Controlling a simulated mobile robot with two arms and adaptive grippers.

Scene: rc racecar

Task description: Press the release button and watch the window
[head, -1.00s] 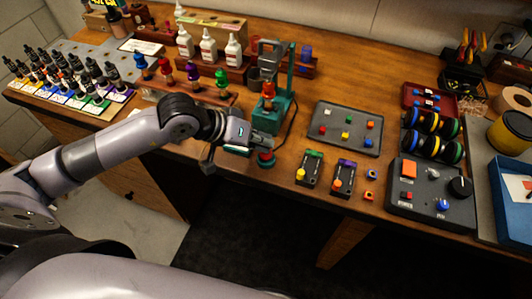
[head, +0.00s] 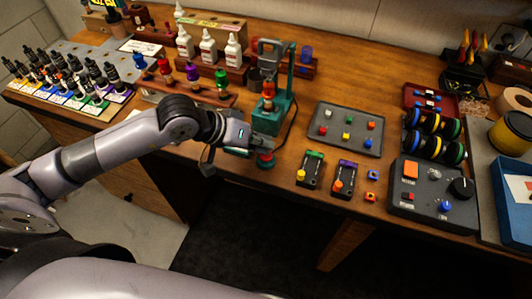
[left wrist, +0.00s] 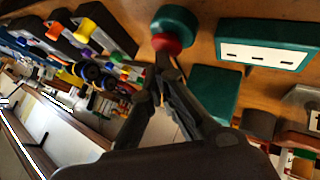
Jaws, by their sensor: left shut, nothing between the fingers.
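The release button, a red cap (head: 265,157) on a round green base, stands at the table's front edge. It also shows at the top of the left wrist view (left wrist: 167,43). My left gripper (head: 252,151) is shut and empty, with its fingertips at the red cap. In the left wrist view its tips (left wrist: 166,60) overlap the cap's lower edge; whether they press it is unclear. Behind the button stands a teal machine (head: 276,112) with an orange-red piece in it. A white panel with dark slots (left wrist: 265,54) shows on a teal block; I cannot tell whether it is the window.
Right of the button lie two small black trays (head: 311,172) with coloured parts, a grey tray (head: 346,130) of small blocks and a dark control box (head: 432,190). A dark cable runs beside the teal machine.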

